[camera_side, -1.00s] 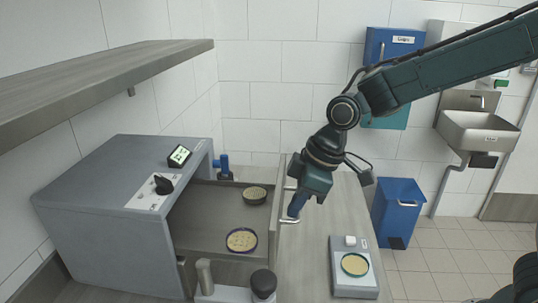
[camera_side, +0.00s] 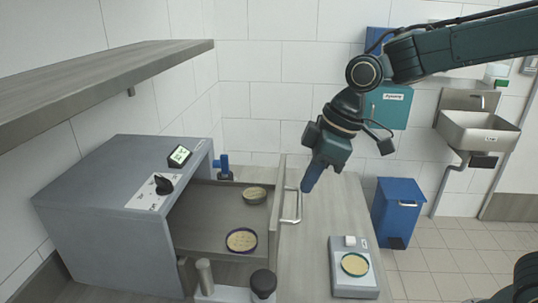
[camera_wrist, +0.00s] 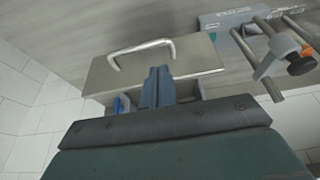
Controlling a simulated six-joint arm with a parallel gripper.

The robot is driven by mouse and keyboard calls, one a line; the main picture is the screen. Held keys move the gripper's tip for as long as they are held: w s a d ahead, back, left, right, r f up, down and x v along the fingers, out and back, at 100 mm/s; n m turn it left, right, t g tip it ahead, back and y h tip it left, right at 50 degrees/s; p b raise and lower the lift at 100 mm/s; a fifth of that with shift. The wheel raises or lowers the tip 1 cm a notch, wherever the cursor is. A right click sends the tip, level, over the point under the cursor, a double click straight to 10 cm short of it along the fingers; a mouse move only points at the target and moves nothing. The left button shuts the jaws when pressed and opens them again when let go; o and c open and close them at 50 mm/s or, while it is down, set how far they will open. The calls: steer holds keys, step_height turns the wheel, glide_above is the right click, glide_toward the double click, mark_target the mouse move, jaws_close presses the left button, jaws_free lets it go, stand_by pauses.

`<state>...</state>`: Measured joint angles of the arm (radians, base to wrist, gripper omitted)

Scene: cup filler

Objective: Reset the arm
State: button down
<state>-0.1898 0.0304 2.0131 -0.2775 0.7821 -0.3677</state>
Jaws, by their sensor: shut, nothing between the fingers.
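My gripper (camera_side: 308,188) is shut and empty. It points down in the air near the drawer handle, with a visible gap to it in the side view. Its blue fingers (camera_wrist: 159,82) are together in the wrist view. The handle (camera_side: 297,205) is a silver bar on the front of an open drawer (camera_side: 205,223); it also shows in the wrist view (camera_wrist: 142,50). Two shallow round dishes with yellowish contents lie in the drawer, one dish (camera_side: 241,240) near the front and one dish (camera_side: 254,195) farther back.
A grey cabinet (camera_side: 95,200) with a dial and display stands left, under a shelf (camera_side: 100,85). A scale (camera_side: 352,285) holding a third dish (camera_side: 355,264) sits on the table's right. A blue bin (camera_side: 398,210) and a sink (camera_side: 477,130) are at the right.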

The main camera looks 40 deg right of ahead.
steer(key=shift+v, duration=1.8)
steer(key=s+d+m+t+h, duration=0.1)
steer(key=s+d+m, duration=0.3)
steer(key=s, duration=0.5)
steer(key=s+d+f+m+t+h, duration=0.1)
steer(key=s+d+m, duration=0.4)
steer(key=s+d, duration=0.3)
steer(key=shift+s+t+h, duration=0.4)
steer(key=shift+s, duration=0.25)
